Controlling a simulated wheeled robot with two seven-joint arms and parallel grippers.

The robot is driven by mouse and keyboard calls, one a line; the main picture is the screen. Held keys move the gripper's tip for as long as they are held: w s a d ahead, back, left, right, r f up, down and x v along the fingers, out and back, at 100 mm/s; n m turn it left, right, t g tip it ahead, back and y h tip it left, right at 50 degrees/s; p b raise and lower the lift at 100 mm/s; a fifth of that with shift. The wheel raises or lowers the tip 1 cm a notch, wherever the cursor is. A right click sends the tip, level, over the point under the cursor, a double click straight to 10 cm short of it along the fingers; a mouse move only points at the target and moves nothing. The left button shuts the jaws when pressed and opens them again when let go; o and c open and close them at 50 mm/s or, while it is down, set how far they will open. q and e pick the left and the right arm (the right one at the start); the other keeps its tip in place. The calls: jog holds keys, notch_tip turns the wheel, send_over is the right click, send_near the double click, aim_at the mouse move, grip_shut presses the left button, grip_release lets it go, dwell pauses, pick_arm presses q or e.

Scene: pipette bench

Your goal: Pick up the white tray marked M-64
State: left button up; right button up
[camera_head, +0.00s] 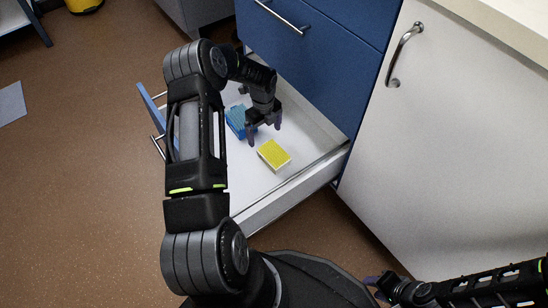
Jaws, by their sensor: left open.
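An open white drawer (290,190) holds two small boxes. One box has a yellow top and pale sides (274,153); the other is blue (236,118). No M-64 mark is readable, so I cannot tell whether the yellow-topped box is the tray. My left gripper (264,135) points down into the drawer, with its fingers apart and empty. It is just above the yellow-topped box in the picture, beside the blue box, which it partly hides. My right gripper (384,287) is at the bottom right, outside the drawer, and its jaws are unclear.
Blue drawer fronts (325,60) rise behind the open drawer. A white cabinet door (450,140) with a metal handle (404,55) stands to the right, under a pale worktop (505,22). The brown floor (80,180) on the left is mostly clear.

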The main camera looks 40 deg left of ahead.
pick_arm(q)
notch_tip(320, 180, down, 5)
jog(key=b, duration=0.2)
jog(key=shift+d+r+b, duration=0.1)
jog(key=shift+r+b, duration=0.1)
jog(key=shift+b, duration=0.1)
jog(key=shift+f, duration=0.35)
jog(key=shift+r, duration=0.1)
jog(key=shift+c, duration=0.3)
jog(key=c, duration=1.4)
notch_tip(320, 180, up, 10)
jog(key=p, duration=0.4)
